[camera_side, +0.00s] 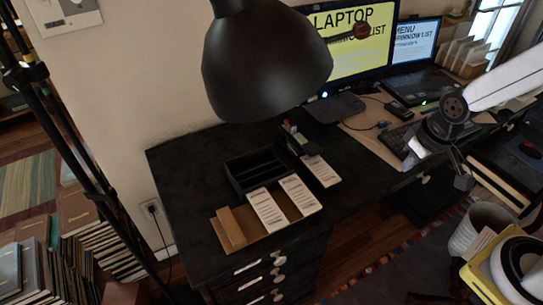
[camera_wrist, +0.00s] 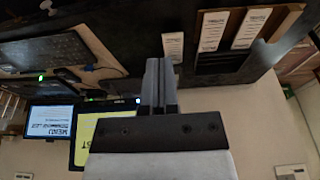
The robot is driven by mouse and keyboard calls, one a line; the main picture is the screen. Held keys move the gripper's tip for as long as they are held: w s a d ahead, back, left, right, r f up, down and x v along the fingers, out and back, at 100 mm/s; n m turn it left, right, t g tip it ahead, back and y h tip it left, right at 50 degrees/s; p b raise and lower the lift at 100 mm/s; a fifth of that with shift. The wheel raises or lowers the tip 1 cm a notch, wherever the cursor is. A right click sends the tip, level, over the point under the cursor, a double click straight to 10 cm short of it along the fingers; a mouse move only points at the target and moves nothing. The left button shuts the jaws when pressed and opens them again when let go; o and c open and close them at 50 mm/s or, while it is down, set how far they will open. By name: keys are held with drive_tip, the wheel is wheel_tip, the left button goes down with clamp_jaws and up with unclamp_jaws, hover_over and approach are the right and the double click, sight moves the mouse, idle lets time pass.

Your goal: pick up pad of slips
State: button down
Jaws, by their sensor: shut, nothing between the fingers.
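Three white printed paper pieces lie on the black desk in the side view. Two of them, a left one (camera_side: 268,209) and a middle one (camera_side: 299,194), lie side by side on a brown board. The third (camera_side: 321,171) lies apart to the right; I cannot tell which is the pad of slips. In the wrist view, which is upside down, they show as a near piece (camera_wrist: 173,46) and two farther ones (camera_wrist: 213,31), (camera_wrist: 250,28). My gripper (camera_side: 464,181) is shut and empty, well to the right of them. Its fingers (camera_wrist: 159,68) also show in the wrist view.
A black open tray (camera_side: 254,170) stands behind the paper pieces, and a wooden block (camera_side: 229,228) lies left of them. A large black lamp shade (camera_side: 265,60) hangs above the desk. Two lit monitors (camera_side: 355,45), (camera_side: 415,42) and a keyboard (camera_side: 398,138) are at right.

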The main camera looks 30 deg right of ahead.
unclamp_jaws()
idle(0.3)
drive_tip(key=g, duration=0.3)
hover_over(318, 166)
drive_tip(key=shift+f, duration=7)
drive_tip(key=shift+f, duration=1.3)
